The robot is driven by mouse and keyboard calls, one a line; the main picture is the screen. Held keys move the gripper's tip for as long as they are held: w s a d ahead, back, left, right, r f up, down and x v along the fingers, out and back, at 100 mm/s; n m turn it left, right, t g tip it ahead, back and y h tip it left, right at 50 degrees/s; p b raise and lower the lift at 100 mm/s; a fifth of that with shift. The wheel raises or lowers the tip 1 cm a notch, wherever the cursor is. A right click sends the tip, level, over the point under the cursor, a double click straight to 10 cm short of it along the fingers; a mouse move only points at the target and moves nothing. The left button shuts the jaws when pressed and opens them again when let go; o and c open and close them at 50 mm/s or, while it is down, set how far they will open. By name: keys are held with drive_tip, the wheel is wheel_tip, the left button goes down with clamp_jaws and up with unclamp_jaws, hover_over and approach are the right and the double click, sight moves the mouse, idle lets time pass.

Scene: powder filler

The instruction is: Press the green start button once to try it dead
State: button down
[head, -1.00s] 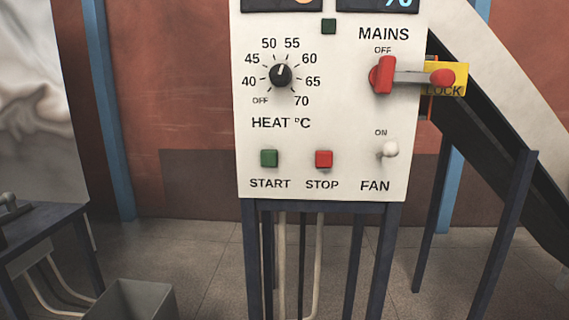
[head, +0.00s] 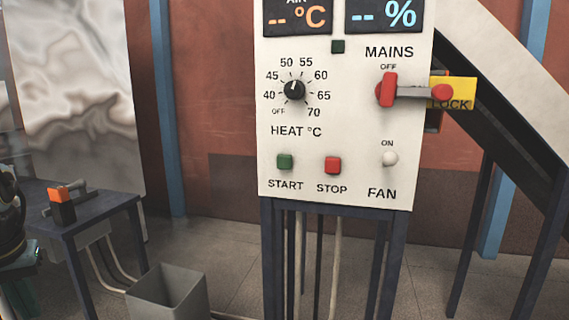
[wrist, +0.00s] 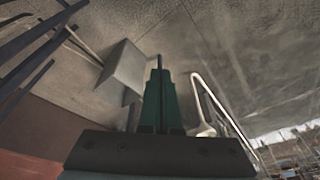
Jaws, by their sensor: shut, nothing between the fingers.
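The green start button (head: 285,162) sits on the lower left of the white control panel (head: 350,140), above the word START. Nothing touches it in the head view. The red stop button (head: 333,165) is to its right. My gripper (wrist: 159,68) shows in the wrist view with its green fingers shut together and nothing between them. It is over the floor area, apart from the panel's buttons, which are not in the wrist view. The red mains handle (head: 389,90) is by OFF, with a yellow LOCK tag (head: 462,93) beside it.
A heat knob (head: 294,90) and white fan switch (head: 389,158) share the panel. A grey bin (head: 170,295) and dark table (head: 110,208) stand left. A dark sloping chute (head: 500,125) is right.

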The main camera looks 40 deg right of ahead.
sight(284, 162)
drive_tip(key=w+d+r+m+t+h+p, duration=0.1)
drive_tip(key=w+d+r+m+h, duration=0.15)
drive_tip(key=d, duration=0.55)
drive_tip(key=w+d+r+m+t+h, duration=0.1)
drive_tip(key=w+d+r+m+t, duration=0.2)
drive_tip(key=d, duration=0.5)
drive_tip(key=w+d+r+m+h+p, duration=0.15)
drive_tip(key=d+r, duration=0.25)
drive_tip(key=d, duration=0.4)
drive_tip(key=s+d+r+m+g+h, duration=0.3)
drive_tip(key=s+d+m, duration=0.1)
drive_tip(key=s+d, duration=0.4)
drive_tip(key=s+d+r+m+g+h, duration=0.2)
drive_tip(key=s+d+r+m+g, duration=0.1)
drive_tip(key=s+d, duration=0.5)
drive_tip(key=shift+s+d+m+h, duration=0.4)
drive_tip(key=shift+d+m, duration=0.2)
drive_tip(key=shift+d, duration=0.5)
drive_tip(key=shift+w+r, duration=0.1)
drive_tip(key=shift+w+d+p, duration=0.3)
drive_tip(key=shift+w+d, duration=0.5)
drive_tip(key=shift+d, duration=0.45)
drive_tip(key=shift+w+d+p, duration=0.25)
drive_tip(key=shift+w+d, duration=0.55)
drive_tip(key=shift+d, duration=0.4)
drive_tip(key=shift+w+d+p, duration=0.3)
drive_tip(key=shift+w+d, duration=0.5)
drive_tip(key=shift+d, duration=0.45)
